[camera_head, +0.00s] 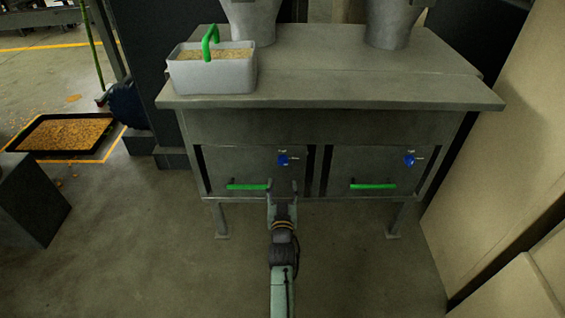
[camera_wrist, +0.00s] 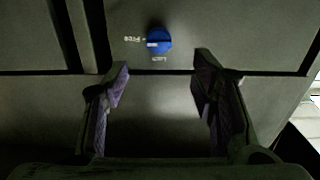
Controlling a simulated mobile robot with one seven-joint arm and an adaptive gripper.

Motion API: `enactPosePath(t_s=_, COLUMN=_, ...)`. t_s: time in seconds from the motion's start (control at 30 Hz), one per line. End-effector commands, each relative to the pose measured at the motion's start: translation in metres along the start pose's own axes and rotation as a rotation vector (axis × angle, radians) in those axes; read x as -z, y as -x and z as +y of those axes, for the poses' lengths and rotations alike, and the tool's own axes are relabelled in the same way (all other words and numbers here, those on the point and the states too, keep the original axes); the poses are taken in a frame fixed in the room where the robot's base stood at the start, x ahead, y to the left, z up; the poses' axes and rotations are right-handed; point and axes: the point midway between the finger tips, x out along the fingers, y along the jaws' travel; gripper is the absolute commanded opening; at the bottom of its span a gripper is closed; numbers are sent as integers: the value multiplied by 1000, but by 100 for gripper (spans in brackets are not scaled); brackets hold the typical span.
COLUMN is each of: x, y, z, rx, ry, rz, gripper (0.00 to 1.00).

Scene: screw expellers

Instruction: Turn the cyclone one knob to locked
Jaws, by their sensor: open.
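Two blue knobs sit on the front panels of the grey metal bench: the left knob (camera_head: 282,160) and the right knob (camera_head: 410,160). I cannot read which is cyclone one. My gripper (camera_head: 285,184) is open and empty in front of the left panel, just below its knob. In the wrist view a blue knob (camera_wrist: 158,41) shows beyond and between my open fingers (camera_wrist: 160,80), apart from them. A pale mark on it points left, toward a small label that seems to read FREE. A second label is below it, seemingly LOCK.
Green bar handles (camera_head: 249,186) (camera_head: 373,186) run low across both panels; the left one ends close to my gripper. A grey bin (camera_head: 212,76) with a green handle stands on the bench top. A pale wall (camera_head: 500,150) is at right.

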Motion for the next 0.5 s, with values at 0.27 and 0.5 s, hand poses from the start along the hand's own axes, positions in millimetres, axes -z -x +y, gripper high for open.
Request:
enactPosePath(t_s=0.27, x=-1, y=-34, z=3, rx=-5, ry=-3, rz=-1, gripper=52)
enactPosePath(t_s=0.5, x=-1, y=-79, z=3, rx=-5, ry=-2, rz=-1, gripper=52)
